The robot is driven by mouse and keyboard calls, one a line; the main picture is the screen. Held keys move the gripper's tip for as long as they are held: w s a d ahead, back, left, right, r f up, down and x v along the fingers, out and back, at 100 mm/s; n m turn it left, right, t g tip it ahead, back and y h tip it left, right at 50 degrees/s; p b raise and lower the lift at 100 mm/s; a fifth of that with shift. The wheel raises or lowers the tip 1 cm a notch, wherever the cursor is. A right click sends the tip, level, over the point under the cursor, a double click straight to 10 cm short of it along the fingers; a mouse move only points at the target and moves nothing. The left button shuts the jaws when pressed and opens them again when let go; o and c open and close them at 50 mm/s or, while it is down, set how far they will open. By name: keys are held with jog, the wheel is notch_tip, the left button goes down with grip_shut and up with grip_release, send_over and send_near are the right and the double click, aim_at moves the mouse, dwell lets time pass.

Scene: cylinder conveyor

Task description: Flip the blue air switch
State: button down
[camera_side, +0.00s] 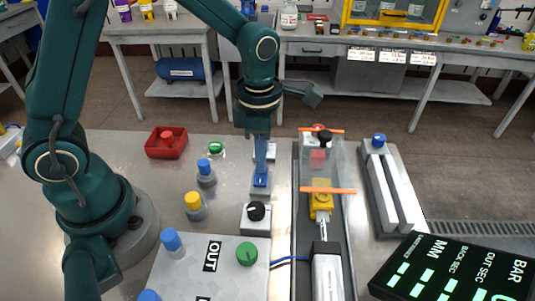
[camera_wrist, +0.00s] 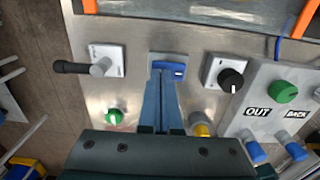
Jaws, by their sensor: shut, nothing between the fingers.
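The blue air switch (camera_side: 261,184) is a small blue rocker on a grey base, standing on the metal table left of the conveyor rail in the side view. In the wrist view the blue switch (camera_wrist: 178,70) sits just beyond my fingertips. My gripper (camera_side: 261,170) points straight down, its fingers shut and empty, with the tips right at the switch. In the wrist view my gripper (camera_wrist: 163,72) covers part of the switch's near edge. I cannot tell whether the tips touch it or which way the rocker is tilted.
A black knob box (camera_side: 256,213) stands close in front of the switch. A lever box (camera_wrist: 104,60) and a green knob (camera_wrist: 115,116) are to its left in the wrist view. Blue (camera_side: 205,167) and yellow (camera_side: 194,201) buttons stand left. The conveyor (camera_side: 297,230) runs along the right.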

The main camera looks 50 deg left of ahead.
jog(key=shift+f, duration=0.15)
jog(key=shift+a+f+g+h, duration=0.1)
jog(key=shift+f+g+h, duration=0.2)
jog(key=shift+g+h, duration=0.1)
jog(key=shift+s, duration=0.1)
jog(key=shift+s+d+r, duration=0.15)
jog(key=shift+s+d, duration=0.4)
jog(key=shift+d, duration=0.05)
jog(key=shift+r, duration=0.1)
notch_tip(320, 180, up, 14)
jog(key=w, duration=0.1)
jog(key=shift+a, duration=0.3)
dwell(0.3)
